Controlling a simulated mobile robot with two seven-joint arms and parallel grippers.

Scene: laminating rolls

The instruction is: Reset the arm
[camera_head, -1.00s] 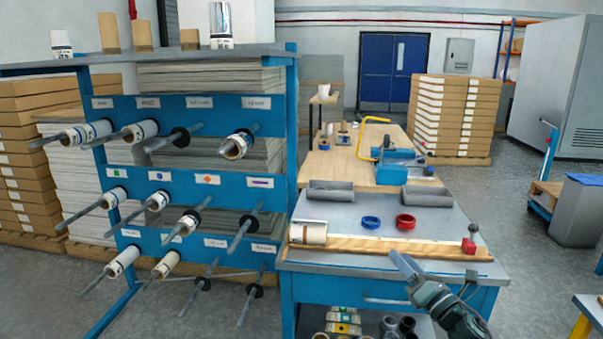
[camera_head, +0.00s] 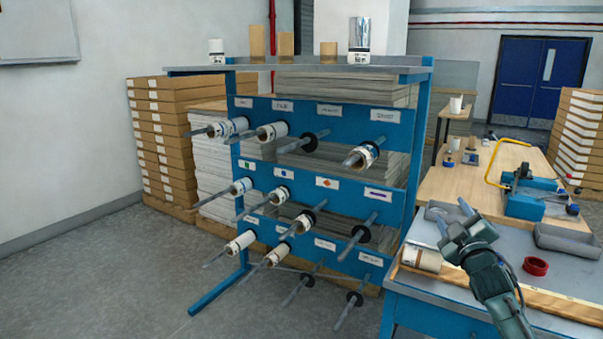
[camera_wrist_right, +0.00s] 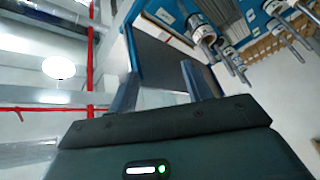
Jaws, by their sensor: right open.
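My right gripper (camera_head: 453,218) is raised over the left part of the workbench in the head view, with its fingers apart and pointing up. Nothing is between the fingers. In the right wrist view, its two fingers (camera_wrist_right: 160,95) stand apart and empty against the room and the rack. My left gripper is out of view.
A blue rack (camera_head: 330,184) with film rolls on rods stands left of the gripper. The bench (camera_head: 455,298) holds a white roll (camera_head: 421,259), a red ring (camera_head: 536,266) and grey trays (camera_head: 565,241). Open floor (camera_head: 120,280) lies at the left.

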